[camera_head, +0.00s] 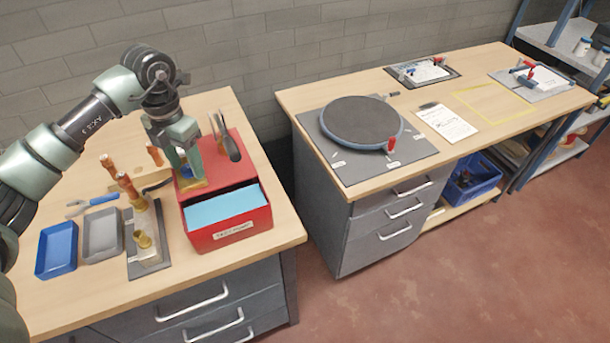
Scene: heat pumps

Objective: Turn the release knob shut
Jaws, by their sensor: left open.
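I cannot tell for sure which part is the release knob. A small red knob (391,144) stands at the front right edge of the dark round plate (361,122) on the right bench. A brass fitting (143,240) stands on a grey base plate on the left bench, with copper-coloured upright parts (126,183) behind it. My left gripper (191,184) points down at the left side of the red box, apart from the red knob. It is open, with nothing seen between its fingers. My right gripper is out of view.
The red box (230,236) has a light blue panel and upright tools behind it. Blue (56,250) and grey (102,234) trays and blue-handled pliers (92,205) lie left. A gap separates the benches. A clipboard sheet (446,122) lies right of the round plate.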

